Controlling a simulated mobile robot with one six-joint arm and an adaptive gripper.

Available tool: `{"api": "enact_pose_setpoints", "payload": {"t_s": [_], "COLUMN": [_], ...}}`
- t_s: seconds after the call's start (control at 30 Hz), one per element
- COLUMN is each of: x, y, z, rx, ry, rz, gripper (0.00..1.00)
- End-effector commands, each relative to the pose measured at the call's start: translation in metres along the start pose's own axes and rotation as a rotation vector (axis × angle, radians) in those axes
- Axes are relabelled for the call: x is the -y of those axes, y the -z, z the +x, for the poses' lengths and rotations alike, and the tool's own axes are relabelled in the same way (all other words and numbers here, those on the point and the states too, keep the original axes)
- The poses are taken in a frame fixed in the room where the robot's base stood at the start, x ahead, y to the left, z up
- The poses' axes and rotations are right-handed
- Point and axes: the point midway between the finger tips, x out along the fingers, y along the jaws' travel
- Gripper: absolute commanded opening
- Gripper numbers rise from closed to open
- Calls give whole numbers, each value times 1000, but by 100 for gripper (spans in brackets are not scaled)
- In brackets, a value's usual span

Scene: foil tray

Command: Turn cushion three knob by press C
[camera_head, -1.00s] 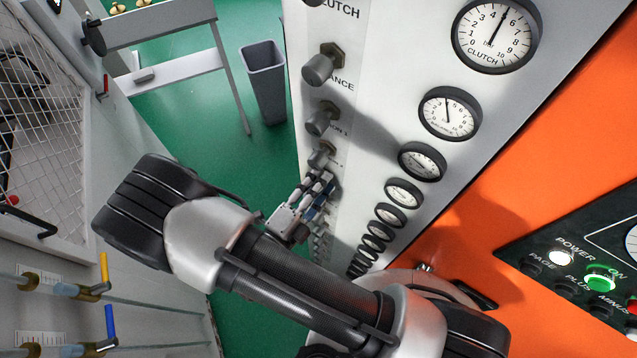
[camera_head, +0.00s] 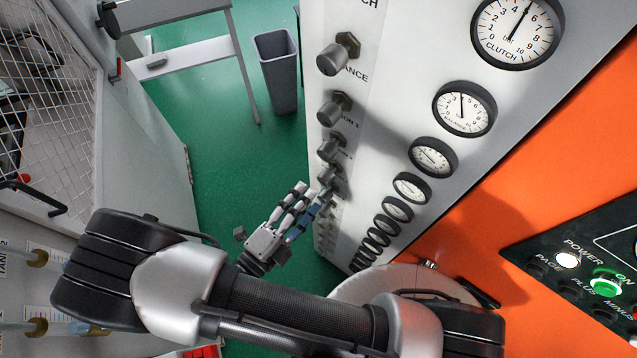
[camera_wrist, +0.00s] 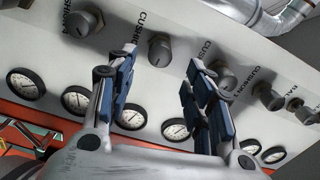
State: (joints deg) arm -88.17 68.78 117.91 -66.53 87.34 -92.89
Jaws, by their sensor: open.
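A row of round grey knobs runs down the white panel (camera_head: 380,62). In the wrist view, the knob (camera_wrist: 160,48) between my fingers has a CUSHION label whose number I cannot read; it is third along from the knob marked BAL. My gripper (camera_wrist: 160,70) is open and empty, its left finger to the left of that knob and its right finger beside the neighbouring knob (camera_wrist: 222,76). Whether any fingertip touches is unclear. In the head view my gripper (camera_head: 313,196) is close to the lower knobs, which it partly hides.
A row of dial gauges (camera_head: 463,109) runs beside the knobs. An orange panel (camera_head: 545,150) with a black button board (camera_head: 590,262) is at right. A grey bin (camera_head: 278,75) stands on the green floor (camera_head: 210,140). A mesh guard (camera_head: 45,95) is at left.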

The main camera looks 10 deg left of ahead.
Motion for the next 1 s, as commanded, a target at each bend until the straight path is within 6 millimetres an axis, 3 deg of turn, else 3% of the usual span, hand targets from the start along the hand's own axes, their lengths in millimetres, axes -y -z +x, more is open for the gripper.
{"api": "enact_pose_setpoints", "payload": {"t_s": [0.1, 0.3, 1.0], "x": [0, 0, 0], "y": [-1, 0, 0], "z": [-21, -36, -37], "rx": [3, 0, -1], "ry": [-1, -1, 0], "rz": [1, 1, 0], "gripper": [47, 47, 47]}}
